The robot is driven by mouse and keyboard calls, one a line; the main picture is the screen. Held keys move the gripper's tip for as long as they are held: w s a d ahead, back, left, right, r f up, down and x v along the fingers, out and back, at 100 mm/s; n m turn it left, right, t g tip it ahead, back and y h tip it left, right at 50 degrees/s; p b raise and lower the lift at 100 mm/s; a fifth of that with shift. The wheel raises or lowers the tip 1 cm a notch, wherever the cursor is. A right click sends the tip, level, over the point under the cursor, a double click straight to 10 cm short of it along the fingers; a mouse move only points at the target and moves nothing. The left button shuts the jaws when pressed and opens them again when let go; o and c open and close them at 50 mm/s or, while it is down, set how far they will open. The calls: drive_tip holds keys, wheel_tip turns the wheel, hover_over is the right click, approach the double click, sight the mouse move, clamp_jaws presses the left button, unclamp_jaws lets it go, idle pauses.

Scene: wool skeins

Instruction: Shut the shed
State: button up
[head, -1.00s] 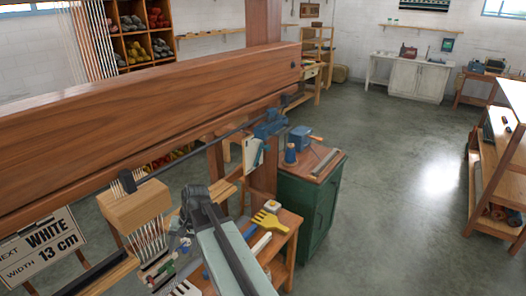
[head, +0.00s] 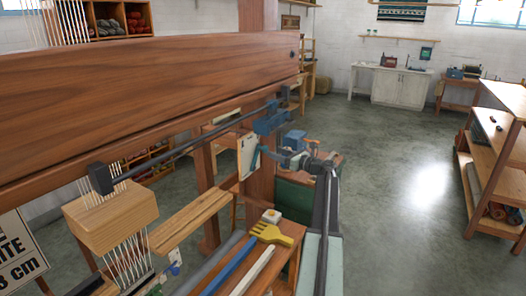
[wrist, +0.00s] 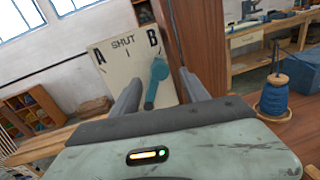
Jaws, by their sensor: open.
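A pale dial plate (wrist: 118,62) with the marks A, SHUT and B stands ahead of me in the wrist view. A teal lever (wrist: 157,72) on it points up towards B, to the right of SHUT. In the head view the plate (head: 246,160) hangs below the loom beam, and the lever (head: 255,160) shows at its right edge. My gripper (wrist: 159,78) is open, and the lever appears between its two fingers; I cannot tell whether either touches it. In the head view my gripper (head: 280,155) reaches in from the right of the plate.
The large wooden loom beam (head: 140,100) crosses the left. Warp threads run through a wooden block (head: 110,217). A yellow comb (head: 270,234) lies on a small table below my arm. A blue thread spool (wrist: 290,97) stands at right in the wrist view.

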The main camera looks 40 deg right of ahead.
sight(267, 149)
drive_tip(key=w, duration=0.4)
drive_tip(key=w+a, duration=0.1)
drive_tip(key=w, duration=0.1)
drive_tip(key=shift+w, duration=0.4)
clamp_jaws()
drive_tip(key=shift+d, duration=0.15)
idle(0.7)
